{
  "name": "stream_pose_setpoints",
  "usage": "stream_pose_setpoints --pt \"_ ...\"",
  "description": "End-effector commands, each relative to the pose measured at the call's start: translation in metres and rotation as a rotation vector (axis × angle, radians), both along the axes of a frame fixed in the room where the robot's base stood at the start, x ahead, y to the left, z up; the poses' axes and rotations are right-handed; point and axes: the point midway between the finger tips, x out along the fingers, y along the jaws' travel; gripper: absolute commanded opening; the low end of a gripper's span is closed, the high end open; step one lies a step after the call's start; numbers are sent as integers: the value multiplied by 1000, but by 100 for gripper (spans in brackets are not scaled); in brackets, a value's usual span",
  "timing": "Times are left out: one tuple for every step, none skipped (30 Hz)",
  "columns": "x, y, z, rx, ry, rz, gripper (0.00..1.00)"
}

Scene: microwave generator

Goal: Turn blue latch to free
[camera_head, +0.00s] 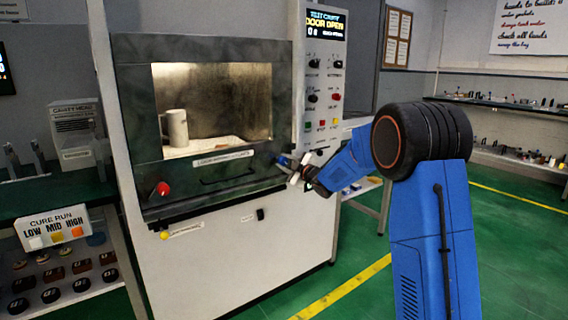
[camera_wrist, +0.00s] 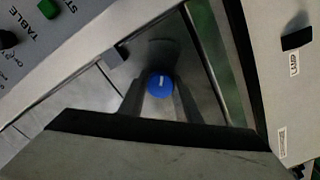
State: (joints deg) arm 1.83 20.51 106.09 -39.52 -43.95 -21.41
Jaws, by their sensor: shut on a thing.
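The blue latch (camera_wrist: 161,86) is a round knob with a short white mark, in the middle of the wrist view. In the head view the blue latch (camera_head: 283,160) shows small at the lower right corner of the microwave door (camera_head: 215,172). My gripper (camera_wrist: 160,92) is shut on the blue latch, with one finger on each side of it. In the head view my gripper (camera_head: 297,176) reaches the door's right edge from the right. The large gripper body hides the lower part of the wrist view.
A red knob (camera_head: 162,188) sits at the door's lower left. A white mug (camera_head: 176,128) stands inside the lit cavity. The control panel (camera_head: 324,85) with knobs and buttons rises right of the door; its display reads "DOOR OPEN". A black switch (camera_head: 260,214) is on the lower front.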

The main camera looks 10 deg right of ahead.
Motion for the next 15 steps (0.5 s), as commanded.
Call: stream_pose_setpoints --pt "0 0 -3 35 21 0 8" --pt "0 0 -3 60 33 0 8" --pt "0 0 -3 92 47 0 8" --pt "0 0 -3 115 57 0 8" --pt "0 0 -3 137 68 -1 8" --pt "0 0 -3 166 81 0 8" --pt "0 0 -3 187 90 0 8" --pt "0 0 -3 207 99 0 7" --pt "0 0 -3 233 111 0 7" --pt "0 0 -3 250 119 0 7" --pt "0 0 -3 268 127 0 7" --pt "0 0 -3 288 136 0 7" --pt "0 0 -3 303 143 0 7" --pt "0 0 -3 317 149 0 7" --pt "0 0 -3 333 156 0 7"
